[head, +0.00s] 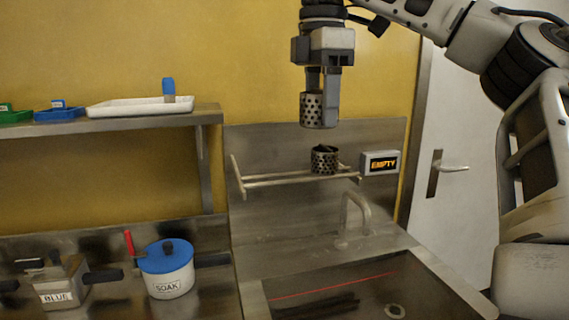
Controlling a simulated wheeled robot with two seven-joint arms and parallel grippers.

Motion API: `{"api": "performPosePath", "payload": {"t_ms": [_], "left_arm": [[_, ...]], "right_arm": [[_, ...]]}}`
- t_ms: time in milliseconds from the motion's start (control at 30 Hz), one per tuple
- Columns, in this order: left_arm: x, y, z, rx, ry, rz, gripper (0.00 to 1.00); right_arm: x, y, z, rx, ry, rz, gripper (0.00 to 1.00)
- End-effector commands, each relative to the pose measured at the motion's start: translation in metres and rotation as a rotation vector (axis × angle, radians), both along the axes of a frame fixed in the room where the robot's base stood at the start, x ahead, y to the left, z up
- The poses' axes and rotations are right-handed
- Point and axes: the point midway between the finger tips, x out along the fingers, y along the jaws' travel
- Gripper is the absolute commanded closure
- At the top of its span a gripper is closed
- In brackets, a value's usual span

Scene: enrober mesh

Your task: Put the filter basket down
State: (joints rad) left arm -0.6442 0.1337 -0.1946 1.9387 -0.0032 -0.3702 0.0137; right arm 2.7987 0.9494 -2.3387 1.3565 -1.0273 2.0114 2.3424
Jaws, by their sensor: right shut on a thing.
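My right gripper (322,105) hangs pointing down in front of the yellow wall and is shut on a perforated metal filter basket (312,112). The basket is upright and held in the air. Below it in the picture, a second, similar perforated basket (324,160) with a dark inside is at the wire rack (260,182) on the steel backsplash. A gap shows between the two baskets. My left gripper is not in view.
A box reading EMPTY (379,163) is right of the rack. Below are a tap (356,208) and a sink (440,285). A SOAK pot (168,283) and a GLUE pot (60,290) stand on the left counter. A shelf (150,122) holds trays.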

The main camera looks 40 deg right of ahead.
Motion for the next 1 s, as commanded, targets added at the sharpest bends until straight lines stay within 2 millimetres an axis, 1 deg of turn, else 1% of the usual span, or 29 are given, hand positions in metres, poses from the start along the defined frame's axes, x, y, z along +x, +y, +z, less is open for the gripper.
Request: {"api": "performPosePath", "payload": {"t_ms": [33, 167, 400, 600, 700, 867, 967, 1000], "left_arm": [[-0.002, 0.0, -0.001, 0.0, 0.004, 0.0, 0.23], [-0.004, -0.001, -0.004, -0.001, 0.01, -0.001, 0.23], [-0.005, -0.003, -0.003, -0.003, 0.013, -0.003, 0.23], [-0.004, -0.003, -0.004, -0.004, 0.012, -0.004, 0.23], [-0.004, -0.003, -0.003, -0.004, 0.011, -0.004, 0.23], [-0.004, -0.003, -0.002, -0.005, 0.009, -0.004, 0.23], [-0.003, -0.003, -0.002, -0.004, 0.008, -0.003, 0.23], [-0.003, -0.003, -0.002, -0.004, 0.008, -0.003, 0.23]], "right_arm": [[0.009, -0.002, -0.007, 0.003, 0.007, -0.002, 0.69], [0.035, -0.006, -0.019, 0.004, 0.008, -0.001, 0.69], [0.082, -0.014, -0.041, 0.003, 0.008, 0.001, 0.69], [0.106, -0.018, -0.073, 0.003, 0.006, 0.004, 0.69], [0.115, -0.02, -0.083, 0.002, 0.003, 0.004, 0.69], [0.123, -0.021, -0.091, 0.0, 0.001, 0.005, 0.69], [0.127, -0.022, -0.1, 0.003, 0.005, 0.004, 0.69], [0.127, -0.022, -0.106, 0.003, 0.007, 0.007, 0.69]]}}
